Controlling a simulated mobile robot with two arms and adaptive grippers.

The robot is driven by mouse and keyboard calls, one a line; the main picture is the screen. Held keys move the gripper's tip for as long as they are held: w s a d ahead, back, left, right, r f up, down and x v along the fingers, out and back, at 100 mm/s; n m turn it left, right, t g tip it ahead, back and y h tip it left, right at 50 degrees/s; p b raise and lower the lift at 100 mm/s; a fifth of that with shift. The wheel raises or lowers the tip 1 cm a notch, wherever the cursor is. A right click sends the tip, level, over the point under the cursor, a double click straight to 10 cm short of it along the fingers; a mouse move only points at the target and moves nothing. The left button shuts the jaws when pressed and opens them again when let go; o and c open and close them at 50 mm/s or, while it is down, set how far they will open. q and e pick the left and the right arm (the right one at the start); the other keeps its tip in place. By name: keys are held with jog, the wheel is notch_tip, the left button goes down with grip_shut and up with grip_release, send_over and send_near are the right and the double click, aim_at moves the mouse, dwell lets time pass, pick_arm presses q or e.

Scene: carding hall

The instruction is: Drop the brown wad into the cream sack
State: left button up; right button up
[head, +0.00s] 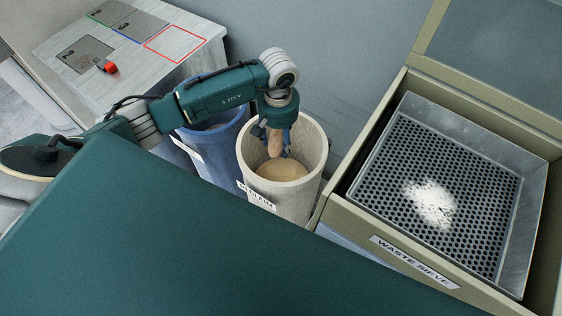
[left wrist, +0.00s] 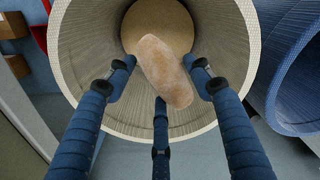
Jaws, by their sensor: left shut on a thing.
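The cream sack (head: 313,187) stands open between a blue sack and the sieve box, with a label on its front. My left gripper (head: 277,151) points down inside its mouth. It is shut on the brown wad (head: 275,143), a tan elongated lump. In the left wrist view the wad (left wrist: 165,72) sits between the blue fingers (left wrist: 161,85), with the round tan bottom or contents of the sack (left wrist: 157,18) beyond it. The wad appears to be held above that surface, within the sack's rim. My right gripper is not in view.
A blue sack (head: 217,145) stands just left of the cream one. On the right is the waste sieve box (head: 360,232) with a perforated tray (head: 480,190) holding white fluff (head: 430,203). A grey worktop (head: 188,28) with marked squares and a red object (head: 108,67) lies behind.

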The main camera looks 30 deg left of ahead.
pick_arm(q)
jog(key=o, duration=1.2)
jog(key=shift+o, duration=0.2)
notch_tip(320, 180, up, 12)
